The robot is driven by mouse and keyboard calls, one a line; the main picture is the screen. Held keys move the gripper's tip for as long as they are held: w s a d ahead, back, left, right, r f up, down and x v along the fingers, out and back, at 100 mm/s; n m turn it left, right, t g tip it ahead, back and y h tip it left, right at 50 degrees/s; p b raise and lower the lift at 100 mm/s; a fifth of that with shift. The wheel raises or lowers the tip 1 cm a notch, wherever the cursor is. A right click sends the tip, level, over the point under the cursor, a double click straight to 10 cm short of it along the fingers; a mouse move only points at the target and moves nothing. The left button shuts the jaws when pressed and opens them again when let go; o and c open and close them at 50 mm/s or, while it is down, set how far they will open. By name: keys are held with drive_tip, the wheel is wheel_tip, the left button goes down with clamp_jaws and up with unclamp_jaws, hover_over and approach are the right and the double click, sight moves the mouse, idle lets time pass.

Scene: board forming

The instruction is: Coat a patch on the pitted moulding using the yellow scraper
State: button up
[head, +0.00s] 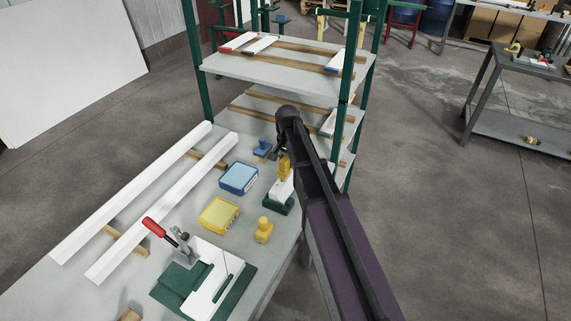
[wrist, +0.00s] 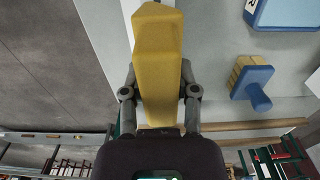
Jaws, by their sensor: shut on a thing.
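My gripper (head: 281,152) is shut on a yellow tool, which I take to be the yellow scraper (head: 284,167). In the wrist view the scraper (wrist: 158,60) fills the space between the two fingers (wrist: 159,95). In the head view it is above a white piece on a dark green block (head: 278,204); I cannot tell whether they touch. Two long white mouldings (head: 150,190) (head: 175,205) lie side by side on wooden strips at the left of the table. A short white piece (head: 203,300) sits in a green fixture with a red-handled clamp. I cannot make out pits on any.
A blue tub (head: 238,178) and a yellow tub (head: 219,215) stand mid-table. A yellow knobbed block (head: 264,231) stands near the right edge. A blue-handled block (head: 262,148) stands at the back. A green-posted rack (head: 290,66) rises behind the table.

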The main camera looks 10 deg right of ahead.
drive_tip(key=shift+w, duration=0.1)
idle(0.3)
drive_tip(key=shift+w+d, duration=1.15)
drive_tip(key=shift+w, duration=0.3)
drive_tip(key=shift+w+d, duration=0.1)
drive_tip(key=shift+w+d, duration=0.5)
drive_tip(key=shift+w, duration=0.25)
drive_tip(key=shift+w+d, duration=0.5)
drive_tip(key=shift+w, duration=0.25)
drive_tip(key=shift+w+d, duration=1.15)
drive_tip(key=shift+w, duration=0.3)
drive_tip(key=shift+w, duration=0.1)
drive_tip(key=shift+s+a, duration=0.6)
drive_tip(key=shift+s, duration=0.25)
drive_tip(key=shift+s+a, duration=0.55)
drive_tip(key=shift+s, duration=0.3)
